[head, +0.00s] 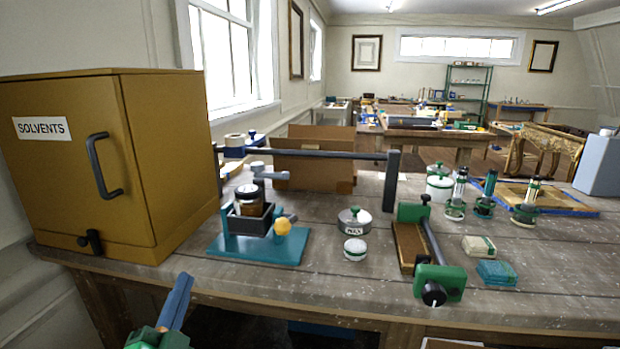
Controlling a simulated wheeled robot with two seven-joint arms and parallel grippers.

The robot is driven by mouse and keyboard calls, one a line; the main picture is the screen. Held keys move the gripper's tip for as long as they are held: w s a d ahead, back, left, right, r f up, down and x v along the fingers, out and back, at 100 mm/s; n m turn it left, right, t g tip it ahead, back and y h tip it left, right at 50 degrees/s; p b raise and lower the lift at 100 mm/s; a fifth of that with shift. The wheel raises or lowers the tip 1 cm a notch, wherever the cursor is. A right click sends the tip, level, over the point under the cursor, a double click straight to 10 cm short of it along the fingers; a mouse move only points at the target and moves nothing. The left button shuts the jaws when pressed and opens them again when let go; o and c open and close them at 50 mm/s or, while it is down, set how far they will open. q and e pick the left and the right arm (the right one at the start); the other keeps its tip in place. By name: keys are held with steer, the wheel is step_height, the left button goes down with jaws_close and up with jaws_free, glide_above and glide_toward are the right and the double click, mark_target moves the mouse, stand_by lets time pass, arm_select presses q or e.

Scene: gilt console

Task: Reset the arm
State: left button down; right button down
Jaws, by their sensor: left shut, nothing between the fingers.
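My left gripper (178,303) is low in the head view, left of centre, in front of the workbench's front edge. Its blue fingers are together with nothing between them. It is apart from the bench and everything on it. My right gripper is not in view.
The workbench (330,285) holds a yellow solvents cabinet (90,170), a teal-based fixture (262,248) with a jar, a wax tin (354,217), a green clamp device (438,283) and a cardboard box (310,165).

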arm_select(q)
steer(key=s+f+n+g+y, duration=0.1)
steer(key=s+f+n+g, duration=0.35)
steer(key=f, duration=0.55)
steer(key=s+f+n+g, duration=0.3)
steer(key=s+f+g, duration=0.25)
steer(key=f, duration=0.45)
steer(key=s+d+f+n+g+h, duration=0.1)
steer(key=s+d+f+g, duration=0.1)
steer(key=s+f+g, duration=0.4)
steer(key=s+d+f+g+h, duration=0.1)
steer(key=s+d+f, duration=0.15)
steer(key=s, duration=0.55)
step_height(320, 180, down, 15)
steer(key=s+g+p, duration=0.1)
steer(key=s+p, duration=0.2)
steer(key=s+a+f+g+p, duration=0.1)
steer(key=s+a+f, duration=0.1)
steer(key=s+f, duration=0.5)
steer(key=s, duration=0.4)
steer(key=shift+a+f+p, duration=0.3)
steer(key=shift+p, duration=0.05)
